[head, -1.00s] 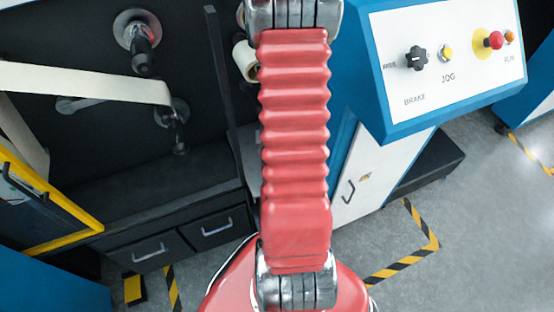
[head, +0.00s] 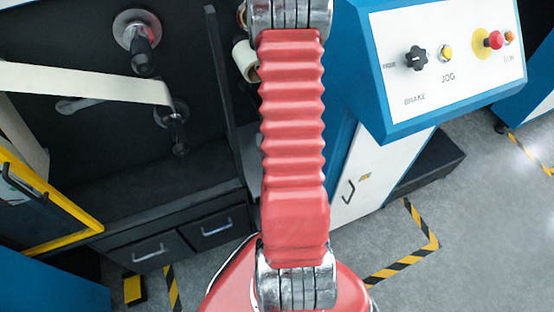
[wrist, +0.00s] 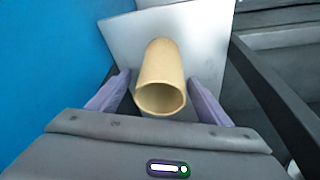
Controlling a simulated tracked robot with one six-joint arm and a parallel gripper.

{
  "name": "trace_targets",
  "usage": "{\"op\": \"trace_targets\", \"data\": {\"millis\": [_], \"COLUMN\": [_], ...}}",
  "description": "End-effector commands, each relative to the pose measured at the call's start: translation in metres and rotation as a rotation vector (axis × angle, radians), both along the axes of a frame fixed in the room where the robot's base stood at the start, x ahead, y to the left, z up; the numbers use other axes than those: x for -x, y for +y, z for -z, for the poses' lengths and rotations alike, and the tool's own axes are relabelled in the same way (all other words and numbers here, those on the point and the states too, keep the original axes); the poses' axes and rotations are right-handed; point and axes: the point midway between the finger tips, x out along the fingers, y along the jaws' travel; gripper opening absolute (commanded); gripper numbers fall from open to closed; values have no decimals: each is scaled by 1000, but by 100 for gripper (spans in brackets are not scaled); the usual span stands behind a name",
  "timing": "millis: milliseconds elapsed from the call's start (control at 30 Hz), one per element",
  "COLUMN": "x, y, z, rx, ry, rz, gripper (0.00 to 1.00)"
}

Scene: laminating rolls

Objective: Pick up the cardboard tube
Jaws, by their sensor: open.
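The cardboard tube (wrist: 161,72) is tan and hollow, and its open end faces the wrist camera. It rests on a light grey plate (wrist: 120,32). My gripper (wrist: 158,86) is open, with one pale purple finger on each side of the tube. Whether the fingers touch it I cannot tell. In the head view a cream cylinder end (head: 244,60), probably the same tube, shows just left of my red arm, which hides the rest. The gripper itself is not visible in the head view.
A dark upright post (head: 230,90) stands close left of my arm; a dark bar (wrist: 268,95) also runs right of the plate in the wrist view. A blue and white control console (head: 430,65) is close on the right. Grey floor (head: 480,220) is open at lower right.

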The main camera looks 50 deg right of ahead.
Motion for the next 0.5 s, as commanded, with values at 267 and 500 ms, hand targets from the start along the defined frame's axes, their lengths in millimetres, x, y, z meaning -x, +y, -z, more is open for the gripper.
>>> {"op": "trace_targets", "data": {"millis": [267,500], "x": [-5,-5], "y": [-5,-6], "z": [22,24], "rx": [0,0], "ry": [1,0], "rz": [-2,-2], "gripper": [72,72]}}
